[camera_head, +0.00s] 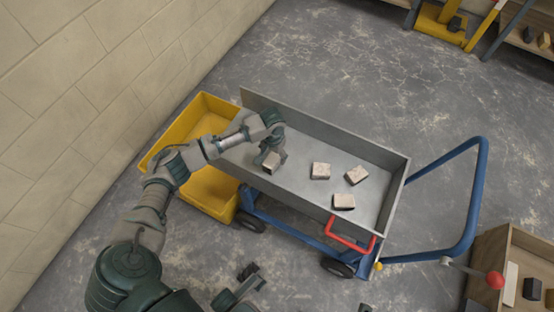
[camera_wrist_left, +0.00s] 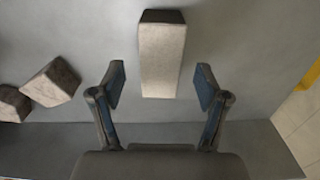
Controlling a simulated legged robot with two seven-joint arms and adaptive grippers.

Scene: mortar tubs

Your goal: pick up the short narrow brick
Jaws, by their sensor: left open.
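My left gripper (camera_head: 268,152) is over the left part of the grey cart tray (camera_head: 296,190), pointing down. In the left wrist view its jaws (camera_wrist_left: 160,88) are open and empty. A pale, narrow brick (camera_wrist_left: 162,58) lies just ahead of the fingertips, near the middle of the gap; it also shows partly hidden under the gripper in the head view (camera_head: 271,166). Three more pale bricks lie to the right in the tray: one (camera_head: 320,171), one (camera_head: 356,175) and one (camera_head: 344,202). I cannot tell their exact sizes. Dark parts at the bottom, probably mine, leave my right gripper unclear.
A yellow tub (camera_head: 208,190) stands left of the cart, by the block wall (camera_head: 90,90). The tray has raised grey walls. The cart has a red handle (camera_head: 350,238) and a blue push bar (camera_head: 477,200). A wooden crate (camera_head: 495,245) stands lower right. The tray's right end is clear.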

